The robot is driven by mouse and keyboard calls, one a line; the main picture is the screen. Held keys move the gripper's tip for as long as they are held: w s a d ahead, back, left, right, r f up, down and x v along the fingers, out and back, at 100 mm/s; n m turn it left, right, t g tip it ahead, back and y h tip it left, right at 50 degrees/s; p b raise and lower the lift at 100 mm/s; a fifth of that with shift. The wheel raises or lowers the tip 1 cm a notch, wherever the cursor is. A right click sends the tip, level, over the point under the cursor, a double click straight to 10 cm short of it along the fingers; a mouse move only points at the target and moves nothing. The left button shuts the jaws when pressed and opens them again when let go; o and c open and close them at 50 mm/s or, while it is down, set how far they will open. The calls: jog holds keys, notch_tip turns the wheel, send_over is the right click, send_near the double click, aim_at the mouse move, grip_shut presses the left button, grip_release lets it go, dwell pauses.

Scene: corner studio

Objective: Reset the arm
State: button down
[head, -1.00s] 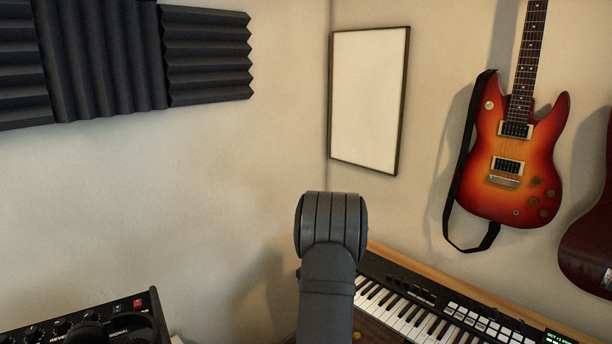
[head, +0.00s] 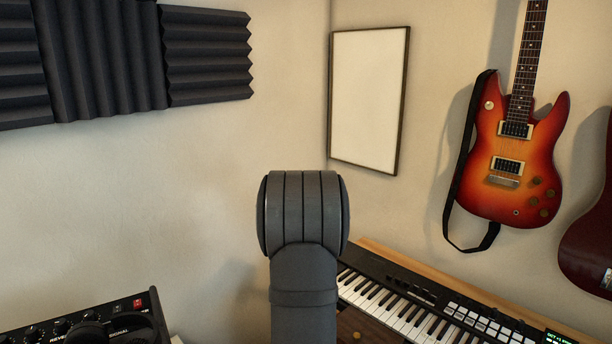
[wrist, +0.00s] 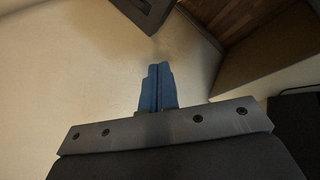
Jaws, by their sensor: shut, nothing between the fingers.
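In the wrist view my gripper (wrist: 157,72) shows as two blue fingers pressed together, with nothing between them. A pale, plain surface lies beyond the fingertips, and I cannot tell how far off it is. In the head view a dark grey rounded joint of my arm (head: 303,215) stands upright near the middle of the picture. The gripper itself is hidden in the head view.
A keyboard (head: 400,314) lies at the lower right, close beside my arm. A black mixer (head: 140,304) is at the lower left. A red sunburst guitar (head: 515,170) and a blank framed panel (head: 368,100) hang on the right wall. Dark foam panels (head: 205,55) are at upper left.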

jog(key=s+a+r, duration=0.2)
jog(key=s+a, duration=1)
jog(key=shift+s+a+r, duration=0.15)
jog(key=c, duration=1.9)
grip_release()
jog(key=o, duration=1.8)
jog(key=w+d+n, duration=0.2)
jog(key=d, duration=0.2)
jog(key=w+d+f+n+t+h, duration=0.1)
jog(key=d+n, duration=0.2)
jog(key=d, duration=0.1)
jog(key=w+d+n+t+h, duration=0.1)
jog(key=w+d+n, duration=0.1)
jog(key=d+n, duration=0.1)
jog(key=shift+w+d+f, duration=0.2)
jog(key=shift+w+d, duration=0.1)
jog(key=shift+d, duration=0.1)
jog(key=shift+o, duration=0.5)
jog(key=d+n, duration=0.1)
jog(key=n, duration=0.1)
jog(key=w+d+n, duration=0.1)
jog(key=d+n, duration=0.1)
jog(key=w+d+n+h, duration=0.1)
jog(key=d, duration=0.1)
jog(key=shift+d+f+n+t, duration=0.15)
jog(key=shift+f+n+t, duration=0.15)
jog(key=shift+f+n, duration=0.1)
jog(key=x, duration=1)
jog(key=shift+r, duration=0.1)
